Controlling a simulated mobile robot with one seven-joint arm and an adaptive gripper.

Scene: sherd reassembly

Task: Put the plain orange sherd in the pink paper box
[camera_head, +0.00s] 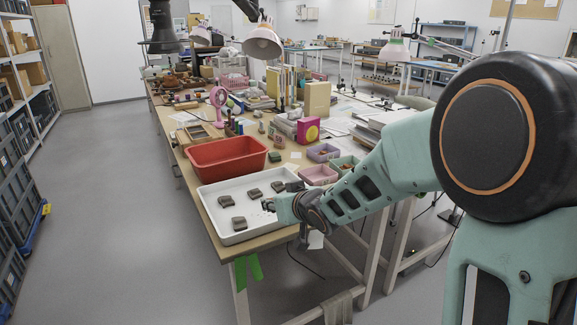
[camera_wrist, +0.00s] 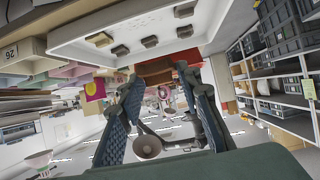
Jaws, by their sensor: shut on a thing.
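My gripper (camera_head: 270,204) is over the right part of the white tray (camera_head: 213,218). In the wrist view its two fingers (camera_wrist: 158,78) are closed on a brownish sherd (camera_wrist: 156,68), which spans the gap between the fingertips. The sherd is small and shaded there, so I cannot tell whether it is the plain orange one; the head view mostly hides it behind my gripper. The pink paper box (camera_head: 318,175) stands on the table just right of the tray, behind my wrist. Several grey-brown sherds (camera_head: 239,223) lie apart on the tray.
A red tub (camera_head: 225,160) stands behind the tray. A purple box (camera_head: 323,152) and a green box (camera_head: 345,162) stand beyond the pink one, close together. Books, lamps and a pink fan (camera_head: 219,100) crowd the table farther back.

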